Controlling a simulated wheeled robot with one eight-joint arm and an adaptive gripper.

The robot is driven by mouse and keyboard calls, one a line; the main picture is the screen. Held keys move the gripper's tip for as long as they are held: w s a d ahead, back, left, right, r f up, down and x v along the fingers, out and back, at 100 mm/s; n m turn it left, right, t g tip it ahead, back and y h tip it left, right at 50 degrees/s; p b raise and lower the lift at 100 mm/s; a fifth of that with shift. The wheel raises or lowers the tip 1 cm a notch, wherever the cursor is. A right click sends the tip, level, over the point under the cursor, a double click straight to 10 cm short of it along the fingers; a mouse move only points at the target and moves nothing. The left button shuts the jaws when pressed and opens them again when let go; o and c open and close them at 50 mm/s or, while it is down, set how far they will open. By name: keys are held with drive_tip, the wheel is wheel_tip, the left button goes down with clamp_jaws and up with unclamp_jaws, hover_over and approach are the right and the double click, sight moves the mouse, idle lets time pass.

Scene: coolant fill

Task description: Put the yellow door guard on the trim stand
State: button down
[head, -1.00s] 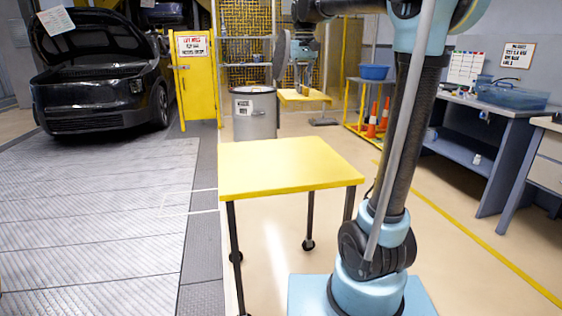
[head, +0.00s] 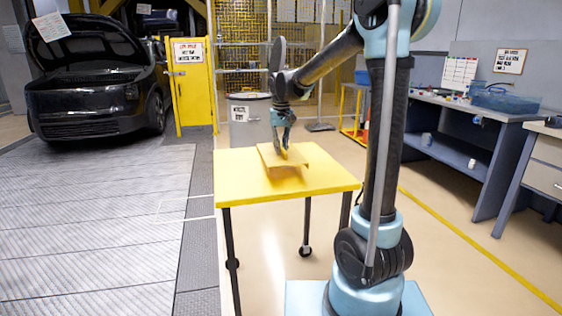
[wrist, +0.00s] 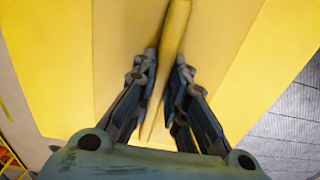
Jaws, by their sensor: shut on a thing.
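The yellow door guard (head: 296,159) is a flat yellow panel with a raised grip bar (wrist: 174,28). My gripper (head: 284,147) is shut on that bar from above, with a finger on each side in the wrist view (wrist: 164,66). The guard is over the middle of a yellow-topped table on thin dark legs (head: 234,180), which looks to be the trim stand. The guard looks slightly tilted. A darker patch shows under it, and I cannot tell whether it touches the top.
The stand's top is otherwise bare. A grey drum (head: 249,134) stands behind it. A yellow cabinet (head: 192,88) and a dark car with its hood up (head: 95,95) are at the left. A workbench (head: 455,120) runs along the right.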

drive_tip(key=shift+f, duration=2.5)
drive_tip(key=c, duration=1.6)
unclamp_jaws()
